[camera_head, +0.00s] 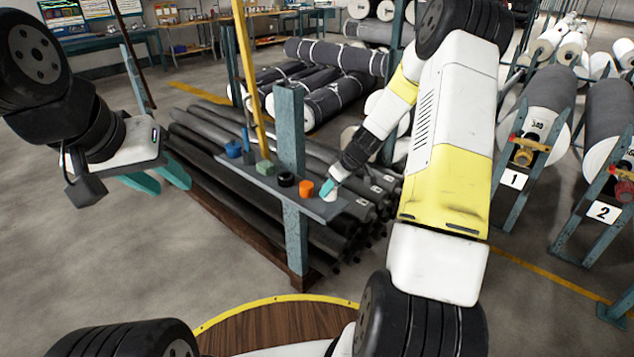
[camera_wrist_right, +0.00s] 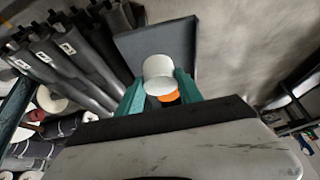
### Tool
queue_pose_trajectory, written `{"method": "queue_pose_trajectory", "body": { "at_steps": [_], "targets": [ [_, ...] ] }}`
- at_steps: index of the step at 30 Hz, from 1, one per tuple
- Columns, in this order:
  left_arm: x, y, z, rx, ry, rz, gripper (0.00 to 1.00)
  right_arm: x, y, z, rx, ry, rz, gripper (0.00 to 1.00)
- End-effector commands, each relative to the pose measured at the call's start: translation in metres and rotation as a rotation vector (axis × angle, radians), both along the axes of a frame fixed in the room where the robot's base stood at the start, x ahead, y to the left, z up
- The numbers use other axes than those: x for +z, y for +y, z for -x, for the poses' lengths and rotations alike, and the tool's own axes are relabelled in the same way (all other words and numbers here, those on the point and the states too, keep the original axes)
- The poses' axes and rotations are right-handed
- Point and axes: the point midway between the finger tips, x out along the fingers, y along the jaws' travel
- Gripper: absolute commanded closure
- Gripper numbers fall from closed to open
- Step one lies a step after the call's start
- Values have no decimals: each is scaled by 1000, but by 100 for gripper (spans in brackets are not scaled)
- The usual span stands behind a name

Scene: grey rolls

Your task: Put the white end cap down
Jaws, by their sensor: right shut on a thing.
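The white end cap (camera_head: 329,196) is at the right end of a narrow grey shelf (camera_head: 343,207). My right gripper (camera_head: 328,187) is shut on it from above. In the right wrist view the white cap (camera_wrist_right: 158,68) sits between the teal fingers of my right gripper (camera_wrist_right: 158,88). I cannot tell whether the cap touches the shelf or is just above it. My left gripper (camera_head: 158,178) is open and empty, at the left, away from the shelf.
An orange cap (camera_head: 306,188), a black cap (camera_head: 286,179), a green block (camera_head: 265,168) and a blue item (camera_head: 233,149) line the shelf beside the white cap. A teal post (camera_head: 290,130) rises at the shelf. Long dark rolls (camera_head: 200,140) lie behind and below.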

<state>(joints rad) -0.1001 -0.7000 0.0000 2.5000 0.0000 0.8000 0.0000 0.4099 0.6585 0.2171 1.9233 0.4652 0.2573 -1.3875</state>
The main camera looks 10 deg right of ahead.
Motion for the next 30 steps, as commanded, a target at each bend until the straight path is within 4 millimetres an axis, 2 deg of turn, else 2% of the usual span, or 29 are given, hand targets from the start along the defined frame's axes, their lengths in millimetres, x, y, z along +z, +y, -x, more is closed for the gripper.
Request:
{"method": "queue_pose_trajectory", "body": {
  "at_steps": [5, 12, 21, 22, 24, 30],
  "targets": [
    [0, 0, 0, 0, 0, 0, 64, -1, 10, -7, 1, 0, 0, 83],
    [0, 0, 0, 0, 0, 0, 64, -35, 10, -6, -1, 2, -1, 83],
    [0, 0, 0, 0, 0, 0, 64, -37, 9, -6, -1, 0, 0, 83],
    [0, 0, 0, 0, 0, 0, 64, -37, 9, -6, -1, 0, 0, 51],
    [0, 0, 0, 0, 0, 0, 64, -37, 9, -7, -1, 0, 0, 38],
    [0, 0, 0, 0, 0, 0, 64, -37, 9, -6, -1, 0, 0, 35]
  ]
}}
